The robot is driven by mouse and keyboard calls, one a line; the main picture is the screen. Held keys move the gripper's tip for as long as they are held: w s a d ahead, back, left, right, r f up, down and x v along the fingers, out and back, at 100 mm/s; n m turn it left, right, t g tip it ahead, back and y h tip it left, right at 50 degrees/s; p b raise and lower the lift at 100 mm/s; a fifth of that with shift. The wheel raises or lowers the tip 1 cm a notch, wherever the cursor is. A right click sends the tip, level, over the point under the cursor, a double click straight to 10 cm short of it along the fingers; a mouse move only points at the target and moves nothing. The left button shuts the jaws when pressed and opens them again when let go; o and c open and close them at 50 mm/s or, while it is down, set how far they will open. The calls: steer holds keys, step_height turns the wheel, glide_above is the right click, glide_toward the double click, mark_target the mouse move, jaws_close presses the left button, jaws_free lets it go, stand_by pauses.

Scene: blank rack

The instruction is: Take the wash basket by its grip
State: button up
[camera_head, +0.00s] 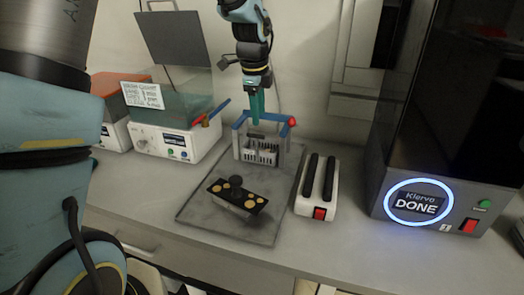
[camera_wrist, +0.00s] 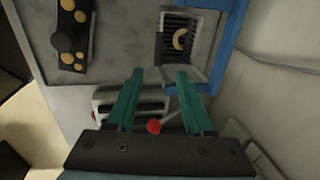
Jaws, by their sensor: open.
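The wash basket (camera_head: 262,153) is a pale slotted basket standing within a blue-and-grey frame (camera_head: 238,135) at the back of the counter. In the wrist view the basket (camera_wrist: 168,48) shows dark slots and a curved beige piece inside. My gripper (camera_head: 257,117) has green fingers and points down above the frame. In the wrist view my gripper (camera_wrist: 158,74) is open, its fingers apart with nothing held between the tips. The basket lies beyond the fingertips, a little up and right in that view. The basket's grip is too small to make out clearly.
A red knob (camera_head: 292,122) sits at the frame's right side. A black plate with gold discs (camera_head: 238,197) is on the grey mat (camera_head: 200,212). A white two-slot device (camera_head: 317,187) stands right, a lidded bath (camera_head: 180,140) left, and a machine reading DONE (camera_head: 418,205) far right.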

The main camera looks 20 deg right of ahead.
mark_target(258, 135)
steer(key=shift+w+d+f+p, duration=0.1)
steer(key=shift+w+f+p, duration=0.2)
steer(key=shift+f, duration=0.85)
steer(key=shift+w+d+f+p, duration=0.1)
steer(key=shift+f+p, duration=0.35)
steer(key=shift+f, duration=0.75)
steer(key=shift+w+f+p, duration=0.15)
steer(key=shift+f+p, duration=0.2)
steer(key=shift+f, duration=0.8)
steer(key=shift+c, duration=0.3)
jaws_close()
